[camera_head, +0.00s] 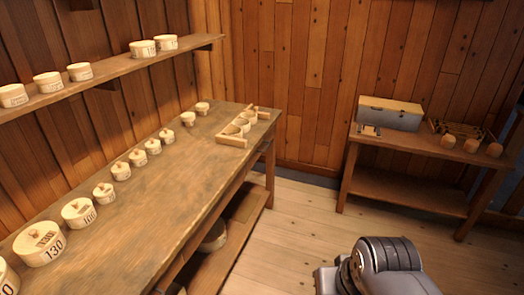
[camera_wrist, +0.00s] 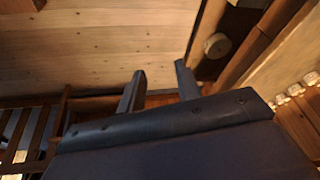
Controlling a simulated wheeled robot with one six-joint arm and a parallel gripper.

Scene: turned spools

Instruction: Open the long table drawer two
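The long table (camera_head: 150,205) runs along the left wall in the head view, with a worn brown top. Its front is seen at a steep angle, and I cannot make out drawer two or its handle. In the wrist view the table (camera_wrist: 282,30) is at the upper right, tilted. My gripper (camera_wrist: 160,68) shows there with its two dark fingers apart and nothing between them. It is clear of the table. In the head view only part of my arm shows at the bottom, over the floor; the fingertips are not visible.
Several numbered round lidded boxes (camera_head: 78,212) and a wooden holder (camera_head: 236,139) stand on the tabletop. A round container (camera_head: 214,237) sits on the lower shelf. The floor (camera_head: 290,235) between is open.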

